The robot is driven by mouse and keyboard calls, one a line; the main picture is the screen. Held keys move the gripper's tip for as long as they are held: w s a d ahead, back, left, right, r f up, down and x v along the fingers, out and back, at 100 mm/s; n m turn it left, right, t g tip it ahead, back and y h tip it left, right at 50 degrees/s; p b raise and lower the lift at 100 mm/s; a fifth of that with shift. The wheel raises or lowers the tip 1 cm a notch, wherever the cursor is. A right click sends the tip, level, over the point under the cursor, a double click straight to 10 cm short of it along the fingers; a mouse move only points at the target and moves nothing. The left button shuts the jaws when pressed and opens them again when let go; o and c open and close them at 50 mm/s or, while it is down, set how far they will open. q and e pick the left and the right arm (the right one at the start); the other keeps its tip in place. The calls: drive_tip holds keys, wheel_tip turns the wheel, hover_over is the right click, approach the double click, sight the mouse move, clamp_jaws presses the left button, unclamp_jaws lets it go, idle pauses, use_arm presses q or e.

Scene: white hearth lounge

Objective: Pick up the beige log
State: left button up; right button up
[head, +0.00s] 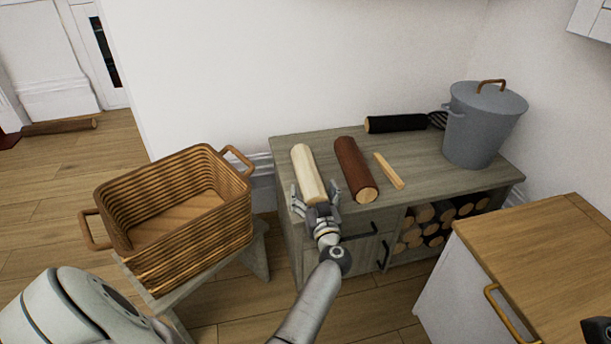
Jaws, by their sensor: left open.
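The beige log (307,171) lies on top of the grey-green wooden cabinet (436,172), near its left front corner, its length running from back to front. My left gripper (316,196) is at the near end of the log, its fingers spread open on either side of that end. I cannot tell whether the fingers touch the log. The gripper hides part of the log's near end. My right gripper is not visible.
A reddish-brown log (352,168) and a thin wood strip (389,171) lie to the right. An empty wicker basket (190,253) sits on a stool at left. A wood-topped counter (545,255) is at right.

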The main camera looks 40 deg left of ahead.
use_arm(q)
drive_tip(key=shift+w+a, duration=0.1)
drive_tip(key=shift+r, duration=0.1)
drive_tip(key=shift+c, duration=0.8)
drive_tip(key=c, duration=1.2)
drive_tip(key=shift+r, duration=0.1)
drive_tip(key=shift+c, duration=1)
drive_tip(key=shift+r+p, duration=0.15)
drive_tip(key=shift+p, duration=0.15)
